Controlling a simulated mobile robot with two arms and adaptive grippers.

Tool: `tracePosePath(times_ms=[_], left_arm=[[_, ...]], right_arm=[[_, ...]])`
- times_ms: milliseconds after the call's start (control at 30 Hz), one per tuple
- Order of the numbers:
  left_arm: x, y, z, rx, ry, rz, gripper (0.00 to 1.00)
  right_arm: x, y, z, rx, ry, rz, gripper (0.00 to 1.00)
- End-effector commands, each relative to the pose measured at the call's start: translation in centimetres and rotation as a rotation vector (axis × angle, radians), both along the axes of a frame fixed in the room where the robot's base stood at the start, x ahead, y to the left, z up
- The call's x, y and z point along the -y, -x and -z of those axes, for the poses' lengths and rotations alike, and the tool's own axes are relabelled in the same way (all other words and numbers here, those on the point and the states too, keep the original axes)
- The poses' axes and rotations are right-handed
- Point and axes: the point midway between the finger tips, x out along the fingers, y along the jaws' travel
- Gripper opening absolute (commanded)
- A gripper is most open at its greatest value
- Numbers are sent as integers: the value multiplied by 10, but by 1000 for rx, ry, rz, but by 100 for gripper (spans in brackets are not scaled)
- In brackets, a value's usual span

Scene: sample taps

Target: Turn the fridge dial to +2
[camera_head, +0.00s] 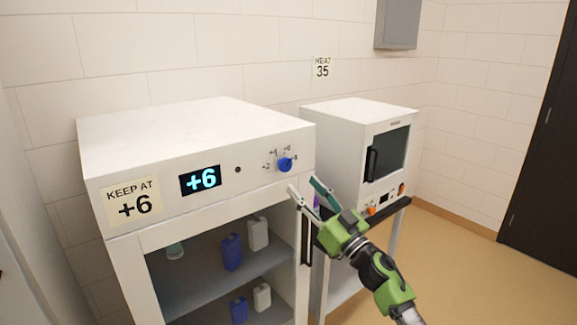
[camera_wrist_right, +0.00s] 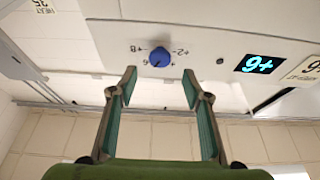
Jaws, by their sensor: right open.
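The blue fridge dial (camera_head: 285,164) is on the upper right of the white fridge's front panel (camera_head: 225,175), with marks from +2 to +8 around it. The lit display (camera_head: 200,180) reads +6. The dial's pointer is too small to read surely. My right gripper (camera_head: 303,185) is open and empty, just below and in front of the dial. In the right wrist view, which is upside down, the dial (camera_wrist_right: 160,59) lies beyond and between the two fingertips (camera_wrist_right: 159,74), apart from them. My left gripper is not in view.
A label (camera_head: 133,200) on the fridge reads KEEP AT +6. Blue and white bottles (camera_head: 232,252) stand on shelves inside, below the panel. A white oven (camera_head: 350,145) with orange knobs stands to the right, near my right arm. A wall label (camera_head: 322,68) reads HEAT 35.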

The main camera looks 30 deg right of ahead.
Motion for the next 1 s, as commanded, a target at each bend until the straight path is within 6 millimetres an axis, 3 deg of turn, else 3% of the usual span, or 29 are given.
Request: tracePosePath(times_ms=[400,600,900,933,1000], left_arm=[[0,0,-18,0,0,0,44],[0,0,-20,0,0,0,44],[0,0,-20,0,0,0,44],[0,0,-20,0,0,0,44],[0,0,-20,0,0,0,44]], right_arm=[[-4,-60,-26,1,-3,1,45],[-6,-72,-30,0,-1,1,45],[-6,-73,-30,-1,-1,1,45],[-6,-73,-30,-1,-1,1,42],[-6,-73,-30,-1,-1,1,24]])
